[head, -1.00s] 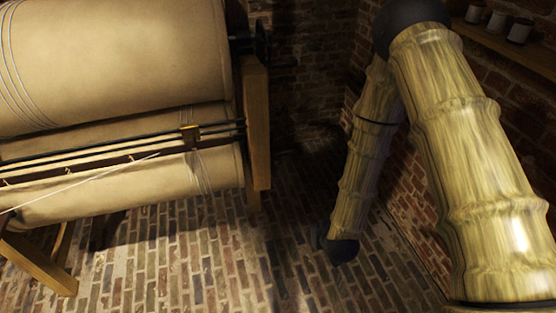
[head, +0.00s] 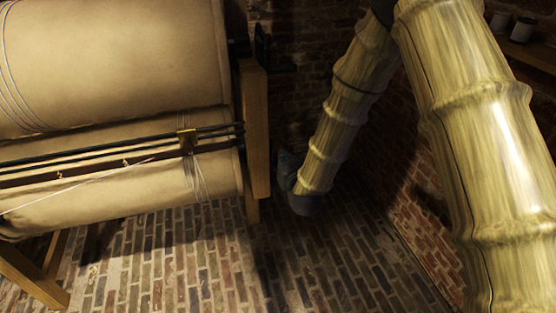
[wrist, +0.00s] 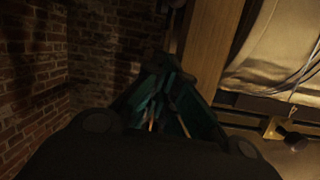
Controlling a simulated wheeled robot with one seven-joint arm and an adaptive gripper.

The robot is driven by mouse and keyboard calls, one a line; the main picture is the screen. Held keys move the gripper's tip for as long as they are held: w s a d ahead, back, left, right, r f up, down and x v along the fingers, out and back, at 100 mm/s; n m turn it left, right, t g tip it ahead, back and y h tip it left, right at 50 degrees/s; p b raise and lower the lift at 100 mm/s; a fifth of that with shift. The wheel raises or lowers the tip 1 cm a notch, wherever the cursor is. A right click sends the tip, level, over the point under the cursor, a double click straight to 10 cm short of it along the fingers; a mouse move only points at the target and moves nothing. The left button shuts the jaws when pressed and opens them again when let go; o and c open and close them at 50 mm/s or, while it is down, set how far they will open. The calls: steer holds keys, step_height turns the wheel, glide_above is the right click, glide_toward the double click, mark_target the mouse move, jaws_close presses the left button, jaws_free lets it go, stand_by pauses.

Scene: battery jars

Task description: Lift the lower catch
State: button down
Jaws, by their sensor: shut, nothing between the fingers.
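A large machine with tan cloth rolls (head: 115,65) stands at the left of the head view. Dark rods (head: 90,150) run across it, with a small brass block (head: 187,140) near their right end. The block also shows in the wrist view (wrist: 272,127). I cannot tell which part is the lower catch. My gripper (wrist: 160,72) is shut and empty, its teal fingers beside the wooden post. In the head view my gripper (head: 287,166) is small and dark, right of the post and apart from the brass block.
The wooden end post (head: 255,130) stands between my gripper and the rods; it fills the upper middle of the wrist view (wrist: 210,45). Brick walls (wrist: 35,75) close in the corner. Jars (head: 523,29) stand on a shelf at upper right. The brick floor (head: 190,255) is clear.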

steer(key=shift+w+a+f+p, duration=0.1)
steer(key=shift+w+a+f, duration=0.25)
steer(key=shift+w+f, duration=0.75)
steer(key=shift+w+a+f+p, duration=0.1)
steer(key=shift+w+a+f, duration=0.2)
steer(key=shift+w+f, duration=0.8)
steer(key=shift+w+a+f+p, duration=0.1)
steer(key=shift+w+a+f, duration=0.45)
steer(key=shift+w, duration=0.85)
steer(key=shift+d+f, duration=0.15)
steer(key=shift+d, duration=0.05)
